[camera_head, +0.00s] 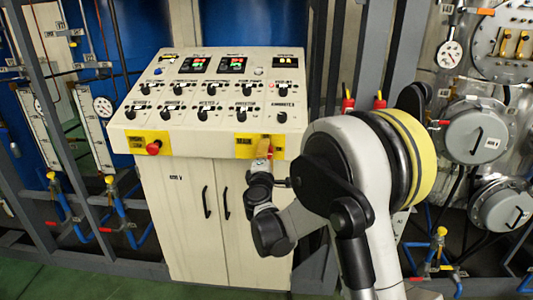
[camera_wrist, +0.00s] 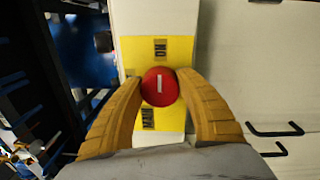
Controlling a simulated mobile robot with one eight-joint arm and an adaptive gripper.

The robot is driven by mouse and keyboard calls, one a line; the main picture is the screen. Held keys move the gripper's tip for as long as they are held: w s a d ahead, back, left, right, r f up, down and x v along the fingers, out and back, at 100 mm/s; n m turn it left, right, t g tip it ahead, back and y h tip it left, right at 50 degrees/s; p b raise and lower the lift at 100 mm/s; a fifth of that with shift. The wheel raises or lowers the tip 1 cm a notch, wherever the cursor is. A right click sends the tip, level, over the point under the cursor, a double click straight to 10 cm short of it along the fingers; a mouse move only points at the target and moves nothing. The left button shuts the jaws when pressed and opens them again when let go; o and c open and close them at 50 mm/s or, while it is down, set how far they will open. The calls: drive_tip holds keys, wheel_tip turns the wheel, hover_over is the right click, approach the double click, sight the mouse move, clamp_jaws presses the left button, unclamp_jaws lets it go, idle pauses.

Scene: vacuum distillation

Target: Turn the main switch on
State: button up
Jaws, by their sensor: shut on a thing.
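In the head view, my gripper (camera_head: 264,146) reaches the yellow plate (camera_head: 244,149) at the right of the console's front edge. There the fingers hide the knob.
The white console (camera_head: 222,100) has several black knobs and red-green displays (camera_head: 195,64). A red button (camera_head: 153,148) on another yellow plate is at its left front. Cabinet doors with black handles (camera_head: 206,201) are below. Pipes and valves stand on both sides.

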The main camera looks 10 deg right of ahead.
drive_tip(key=o, duration=1.2)
drive_tip(key=shift+w, duration=0.1)
drive_tip(key=v, duration=1.2)
drive_tip(key=shift+f, duration=0.1)
